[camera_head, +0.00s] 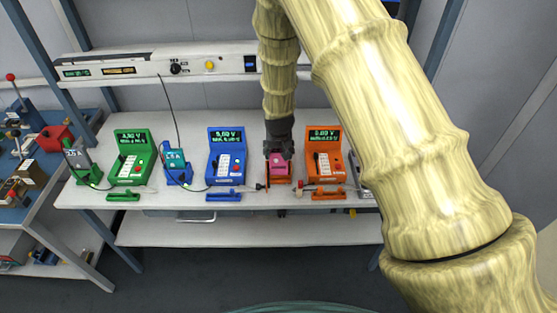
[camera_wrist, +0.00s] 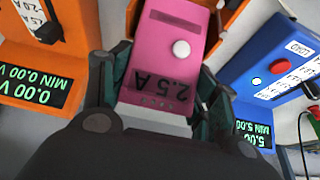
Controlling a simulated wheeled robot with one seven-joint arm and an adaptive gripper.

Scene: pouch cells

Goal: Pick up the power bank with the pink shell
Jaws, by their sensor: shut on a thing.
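The power bank with the pink shell (camera_wrist: 165,60) shows large in the wrist view, with a white round button and the marking "2.5 A". In the head view the pink power bank (camera_head: 279,160) stands at an orange holder (camera_head: 279,181) on the bench, between the blue and the orange testers. My gripper (camera_wrist: 155,95) is shut on the pink power bank, with a dark finger along each side of it. In the head view my gripper (camera_head: 279,152) comes down on it from above and hides its upper part. I cannot tell whether the power bank still touches the holder.
An orange tester (camera_head: 325,155) reading 0.00 V stands close on the right. A blue tester (camera_head: 227,155) stands on the left, with a teal power bank (camera_head: 176,161) and a green tester (camera_head: 131,157) further left. Cables lie along the white bench (camera_head: 185,123).

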